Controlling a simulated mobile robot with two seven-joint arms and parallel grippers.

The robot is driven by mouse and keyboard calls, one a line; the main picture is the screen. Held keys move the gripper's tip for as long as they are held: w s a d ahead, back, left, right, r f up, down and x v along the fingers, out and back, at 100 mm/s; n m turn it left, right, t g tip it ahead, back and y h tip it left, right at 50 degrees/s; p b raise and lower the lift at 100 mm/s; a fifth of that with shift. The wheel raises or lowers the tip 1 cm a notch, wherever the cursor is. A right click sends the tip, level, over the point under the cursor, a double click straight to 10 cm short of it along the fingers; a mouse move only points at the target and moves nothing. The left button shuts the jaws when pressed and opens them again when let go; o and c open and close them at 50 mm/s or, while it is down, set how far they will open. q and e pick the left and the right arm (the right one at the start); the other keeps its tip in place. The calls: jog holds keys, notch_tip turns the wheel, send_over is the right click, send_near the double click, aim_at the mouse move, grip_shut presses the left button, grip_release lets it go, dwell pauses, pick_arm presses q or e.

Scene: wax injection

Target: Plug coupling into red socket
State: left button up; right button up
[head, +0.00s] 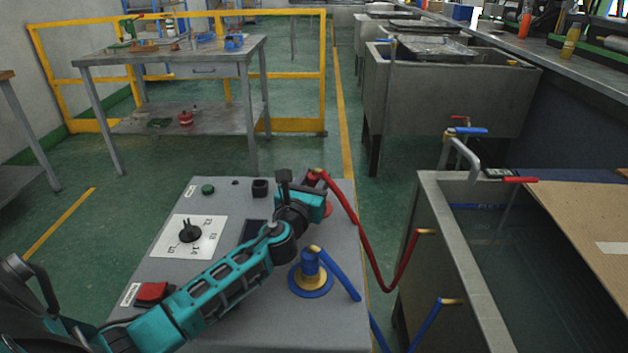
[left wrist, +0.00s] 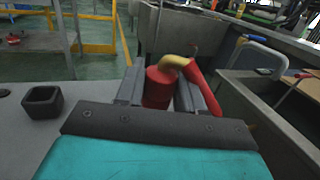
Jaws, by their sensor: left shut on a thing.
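My left gripper (head: 316,183) is shut on the red coupling (head: 313,178), at the back right of the grey machine top. In the left wrist view, the red coupling (left wrist: 158,88) sits upright between the two fingers. A brass elbow (left wrist: 176,62) leads from its top into the red hose (left wrist: 201,84). The red socket (head: 328,209) shows only as a red edge beside and below the gripper; the rest is hidden. I cannot tell whether the coupling touches the socket. My right gripper is not in view.
A blue coupling (head: 310,263) stands in a blue socket (head: 309,289) nearer on the machine top (head: 215,253). The red hose (head: 366,250) hangs down to a water tank (head: 447,260) at the right. A dial and a red switch (head: 151,291) lie left of my arm.

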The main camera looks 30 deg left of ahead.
pick_arm(q)
jog(key=shift+s+d+f, duration=0.1)
jog(key=shift+d+f, duration=0.1)
jog(key=shift+f, duration=0.5)
jog(key=shift+s+d+f, duration=0.1)
jog(key=shift+d+f, duration=0.05)
jog(key=shift+f, duration=0.5)
jog(key=shift+w+g+p, duration=0.1)
jog(key=shift+g+p, duration=0.2)
jog(key=shift+p, duration=0.1)
jog(key=shift+a+r, duration=0.1)
jog(key=shift+w+a+p, duration=0.1)
jog(key=shift+w+p, duration=0.05)
jog(key=shift+p, duration=0.5)
jog(key=shift+a+r, duration=0.1)
jog(key=shift+a, duration=0.1)
